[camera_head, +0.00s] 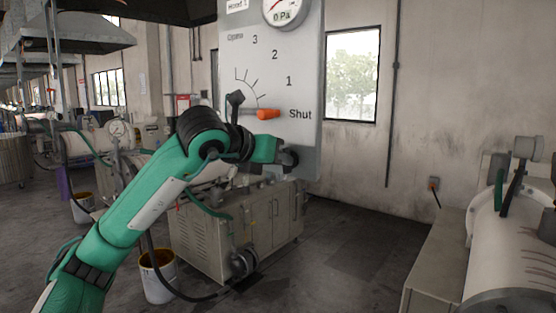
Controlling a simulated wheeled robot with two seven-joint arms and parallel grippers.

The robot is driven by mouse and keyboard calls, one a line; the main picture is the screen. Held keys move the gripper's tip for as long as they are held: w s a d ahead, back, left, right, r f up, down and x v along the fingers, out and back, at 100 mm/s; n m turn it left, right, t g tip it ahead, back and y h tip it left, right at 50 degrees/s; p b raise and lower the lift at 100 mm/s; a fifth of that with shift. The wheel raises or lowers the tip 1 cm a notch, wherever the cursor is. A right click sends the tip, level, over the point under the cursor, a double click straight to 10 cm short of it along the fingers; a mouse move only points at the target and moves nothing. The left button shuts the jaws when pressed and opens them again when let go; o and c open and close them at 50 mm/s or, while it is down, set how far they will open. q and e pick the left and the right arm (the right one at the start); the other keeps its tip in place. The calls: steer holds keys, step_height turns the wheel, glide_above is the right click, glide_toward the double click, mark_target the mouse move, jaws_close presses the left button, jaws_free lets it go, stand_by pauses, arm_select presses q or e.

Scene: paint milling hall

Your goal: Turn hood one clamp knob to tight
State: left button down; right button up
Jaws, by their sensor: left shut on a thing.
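The grey-white hood panel (305,70) stands in the upper middle, its label partly cut off at the top. My left arm comes in from the lower left. Its gripper (281,156) is at the panel's lower part, shut on what looks like the dark clamp knob (291,160). The fingers and knob are small and dark, so the knob's angle and any loose or tight marks cannot be read. Above, the orange lever handle (268,114) points right at "Shut". A dark upright fitting (235,99) is at the lever's left end. My right gripper is not in view.
A gauge (285,10) at the panel's top reads 0 Pa. A grey cabinet (240,230) stands below, with a bucket (158,277) in front of it. A large white cylinder machine (512,245) is at the right.

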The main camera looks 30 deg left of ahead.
arm_select(q)
steer(key=shift+m+y, duration=0.3)
steer(key=shift+m, duration=0.2)
steer(key=shift+d, duration=0.1)
steer(key=shift+f, duration=0.1)
steer(key=c, duration=1.5)
jaws_free()
steer(key=shift+o, duration=0.2)
steer(key=shift+s, duration=0.1)
steer(key=b+v, duration=0.4)
steer(key=v, duration=0.9)
steer(key=shift+s+b, duration=0.3)
steer(key=shift+s, duration=0.05)
